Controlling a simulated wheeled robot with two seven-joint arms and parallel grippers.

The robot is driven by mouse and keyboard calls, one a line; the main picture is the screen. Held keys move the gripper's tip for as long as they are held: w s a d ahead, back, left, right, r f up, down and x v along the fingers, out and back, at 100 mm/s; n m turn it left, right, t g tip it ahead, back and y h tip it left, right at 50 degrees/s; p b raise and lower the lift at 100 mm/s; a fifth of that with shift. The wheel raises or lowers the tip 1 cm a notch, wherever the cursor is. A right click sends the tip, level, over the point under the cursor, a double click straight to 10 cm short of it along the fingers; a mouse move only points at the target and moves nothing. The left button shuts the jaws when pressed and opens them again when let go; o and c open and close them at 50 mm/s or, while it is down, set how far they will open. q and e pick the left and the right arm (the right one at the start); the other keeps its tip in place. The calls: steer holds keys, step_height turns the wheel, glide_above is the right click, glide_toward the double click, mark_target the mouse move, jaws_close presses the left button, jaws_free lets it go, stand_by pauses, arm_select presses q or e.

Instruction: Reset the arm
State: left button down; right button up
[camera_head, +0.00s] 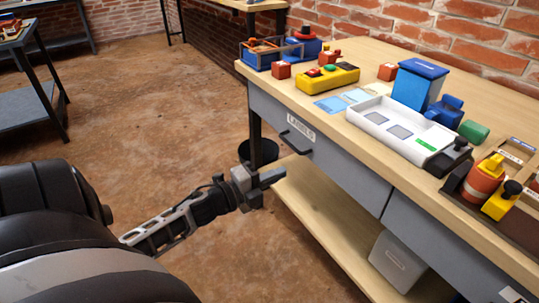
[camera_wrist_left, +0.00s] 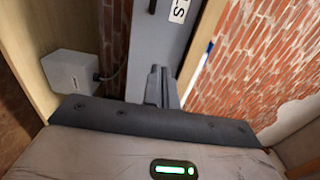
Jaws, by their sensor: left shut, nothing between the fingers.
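My left gripper (camera_head: 265,183) is shut and empty. In the head view it hangs in the air in front of the workbench, near the drawer labelled LABELS (camera_head: 304,134) and below the tabletop. In the left wrist view my left gripper (camera_wrist_left: 162,88) shows its fingers together, with a grey drawer front beyond them. My left arm comes in from the lower left of the head view. My right gripper is not in view.
The workbench (camera_head: 460,62) holds a white tray (camera_head: 385,138), a blue box (camera_head: 418,85) and a yellow block (camera_head: 328,79). A black bin (camera_head: 259,150) stands near the bench leg. A grey box (camera_head: 398,262) sits on the lower shelf (camera_head: 318,215). Open floor (camera_head: 150,120) lies left.

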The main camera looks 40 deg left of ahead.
arm_select(q)
steer(key=shift+s+a, duration=0.15)
steer(key=shift+s, duration=0.5)
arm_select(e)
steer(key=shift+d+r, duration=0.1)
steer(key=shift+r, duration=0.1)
